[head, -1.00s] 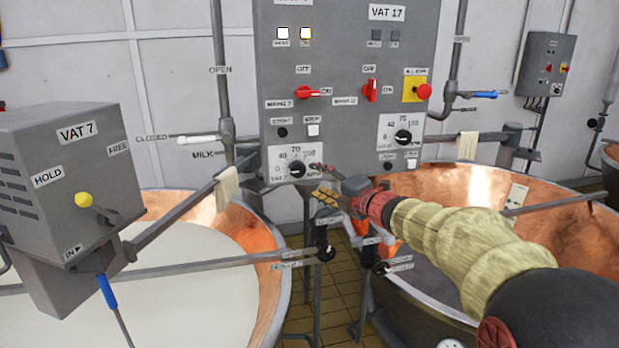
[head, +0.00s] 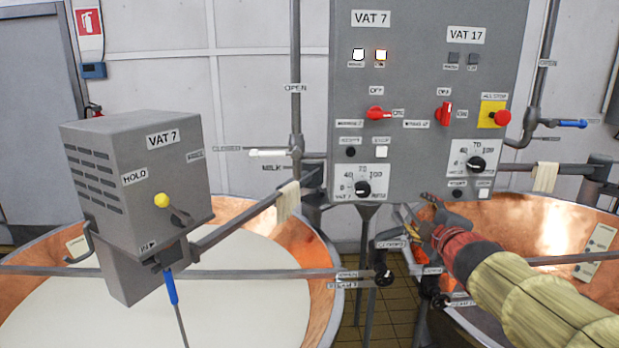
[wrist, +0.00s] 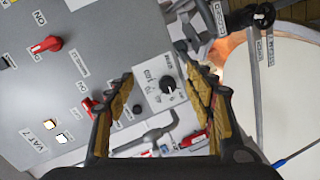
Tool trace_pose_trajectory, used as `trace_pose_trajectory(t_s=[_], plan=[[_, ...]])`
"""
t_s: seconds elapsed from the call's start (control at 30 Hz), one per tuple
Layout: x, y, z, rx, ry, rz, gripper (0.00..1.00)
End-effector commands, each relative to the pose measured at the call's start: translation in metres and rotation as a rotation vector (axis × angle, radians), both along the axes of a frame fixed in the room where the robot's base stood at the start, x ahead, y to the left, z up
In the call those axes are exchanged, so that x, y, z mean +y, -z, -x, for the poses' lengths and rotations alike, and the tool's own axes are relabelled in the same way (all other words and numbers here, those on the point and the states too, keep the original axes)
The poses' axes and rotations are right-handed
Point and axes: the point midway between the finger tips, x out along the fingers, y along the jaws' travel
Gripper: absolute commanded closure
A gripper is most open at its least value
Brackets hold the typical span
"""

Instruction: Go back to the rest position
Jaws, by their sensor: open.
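My gripper (head: 425,222) is open and empty, below the grey control panel (head: 420,100) and between the two vats in the head view. My arm comes in from the lower right in a yellowish sleeve. In the wrist view, the two padded fingers of my gripper (wrist: 162,100) stand wide apart. The panel fills the left of that view, with a black dial (wrist: 167,86) showing between the fingers. No part of the panel is visibly held. Whether a fingertip touches anything cannot be told.
The Vat 7 copper vat (head: 325,290), full of white liquid, stands left under a grey motor box (head: 135,185). Another copper vat (head: 555,225) stands right. Metal bars (head: 230,273) and black-knobbed valves (head: 382,272) crowd the gap near my gripper. A red emergency button (head: 502,117) sits on the panel.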

Motion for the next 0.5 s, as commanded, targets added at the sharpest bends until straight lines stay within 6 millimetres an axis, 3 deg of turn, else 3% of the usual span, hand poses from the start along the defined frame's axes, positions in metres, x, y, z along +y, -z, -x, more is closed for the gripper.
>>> trace_pose_trajectory(t_s=[0.07, 0.23, 0.4, 0.5], plan=[[-0.002, 0.012, 0.041, 0.063, 0.117, -0.151, 0.46], [0.006, 0.067, 0.138, 0.243, 0.358, -0.499, 0.46], [0.036, 0.127, 0.233, 0.439, 0.539, -0.781, 0.46], [0.057, 0.155, 0.279, 0.545, 0.616, -0.902, 0.46]])
